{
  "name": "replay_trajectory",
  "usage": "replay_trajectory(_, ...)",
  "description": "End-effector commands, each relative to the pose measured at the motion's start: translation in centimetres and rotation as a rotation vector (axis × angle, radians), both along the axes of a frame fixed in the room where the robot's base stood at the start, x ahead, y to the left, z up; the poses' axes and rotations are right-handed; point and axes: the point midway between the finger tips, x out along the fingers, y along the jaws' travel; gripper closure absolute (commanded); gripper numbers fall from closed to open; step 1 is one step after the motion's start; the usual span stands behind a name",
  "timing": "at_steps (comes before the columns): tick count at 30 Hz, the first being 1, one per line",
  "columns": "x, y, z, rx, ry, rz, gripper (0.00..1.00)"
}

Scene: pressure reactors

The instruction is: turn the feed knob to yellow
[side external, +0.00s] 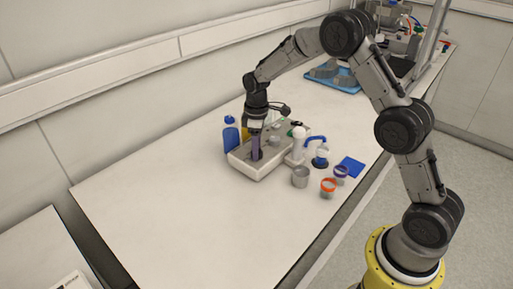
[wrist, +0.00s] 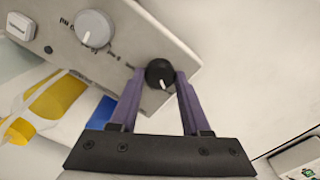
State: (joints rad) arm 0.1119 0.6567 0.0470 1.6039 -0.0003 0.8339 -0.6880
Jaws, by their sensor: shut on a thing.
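A black knob with a white pointer line (wrist: 160,74) sits near the corner of a pale control box (wrist: 125,45). My gripper (wrist: 157,84) has its purple fingers on either side of this knob and is shut on it. The knob's pointer line aims toward the bottom of the wrist view. No yellow mark shows around it, and I cannot read its label. In the side view my gripper (side external: 256,150) points down onto the near left part of the box (side external: 258,173), and its fingers hide the knob there.
A larger grey knob (wrist: 93,28) and a white switch (wrist: 20,27) are on the same box. A blue bottle (side external: 231,134) stands behind it. The left bench is clear.

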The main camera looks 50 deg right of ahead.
Motion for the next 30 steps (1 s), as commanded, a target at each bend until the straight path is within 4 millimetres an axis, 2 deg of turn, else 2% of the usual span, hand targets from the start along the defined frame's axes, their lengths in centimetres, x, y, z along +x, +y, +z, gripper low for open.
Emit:
replay_trajectory(11, 0.00, 0.04, 0.12, 0.001, -0.001, -0.088, 1.00)
replay_trajectory(30, 0.00, -0.02, 0.14, 0.001, 0.000, -0.648, 1.00)
